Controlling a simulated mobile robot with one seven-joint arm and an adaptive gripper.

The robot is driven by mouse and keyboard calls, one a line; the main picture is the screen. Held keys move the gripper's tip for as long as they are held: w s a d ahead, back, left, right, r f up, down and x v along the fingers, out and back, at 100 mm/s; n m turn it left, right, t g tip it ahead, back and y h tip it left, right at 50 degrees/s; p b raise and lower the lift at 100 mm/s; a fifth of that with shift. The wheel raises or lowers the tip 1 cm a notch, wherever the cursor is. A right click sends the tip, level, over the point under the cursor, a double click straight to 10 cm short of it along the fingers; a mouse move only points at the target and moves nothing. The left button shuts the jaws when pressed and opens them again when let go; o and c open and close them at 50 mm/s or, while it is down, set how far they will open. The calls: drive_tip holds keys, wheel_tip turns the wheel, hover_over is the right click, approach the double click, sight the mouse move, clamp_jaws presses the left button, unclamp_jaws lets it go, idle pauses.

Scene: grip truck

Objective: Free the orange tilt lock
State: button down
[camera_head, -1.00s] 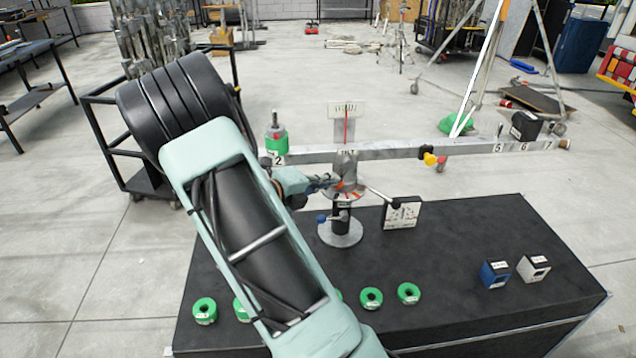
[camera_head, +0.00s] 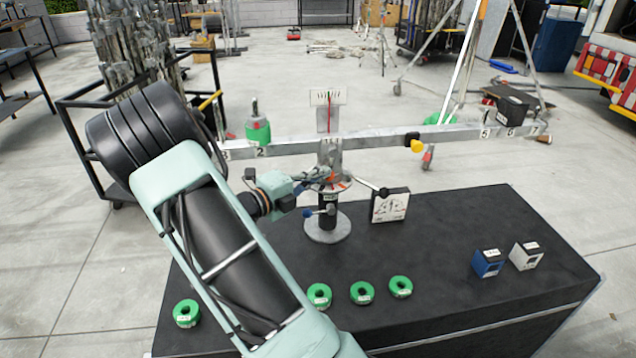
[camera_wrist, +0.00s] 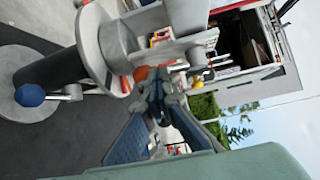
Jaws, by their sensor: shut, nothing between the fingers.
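The orange tilt lock (camera_wrist: 142,73) shows in the wrist view beside the grey metal head of the stand, just beyond my fingertips. In the head view a small orange part (camera_head: 332,179) shows at the stand's head, under the beam. My gripper (camera_head: 320,178) reaches it from the left, and its tips are at the head. In the wrist view my gripper's fingers (camera_wrist: 158,97) converge, shut and empty. Whether they touch the lock I cannot tell. The stand (camera_head: 327,228) is upright, and its long grey beam (camera_head: 375,140) slopes up slightly to the right in the picture.
A blue-knobbed lever (camera_head: 308,212) and a black-knobbed lever (camera_head: 383,191) stick out near the head. A yellow knob (camera_head: 417,146) hangs on the beam. Green rings (camera_head: 361,292), a sign (camera_head: 390,206) and two small boxes (camera_head: 488,263) stand on the black table (camera_head: 430,275).

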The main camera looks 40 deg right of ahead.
drive_tip(key=shift+s+d+f+n+h+b, duration=0.1)
drive_tip(key=shift+d+f+n+h+b, duration=0.15)
drive_tip(key=shift+n+h+b, duration=0.4)
drive_tip(key=shift+r+m, duration=0.1)
drive_tip(key=shift+m, duration=0.15)
drive_tip(key=shift+a, duration=0.15)
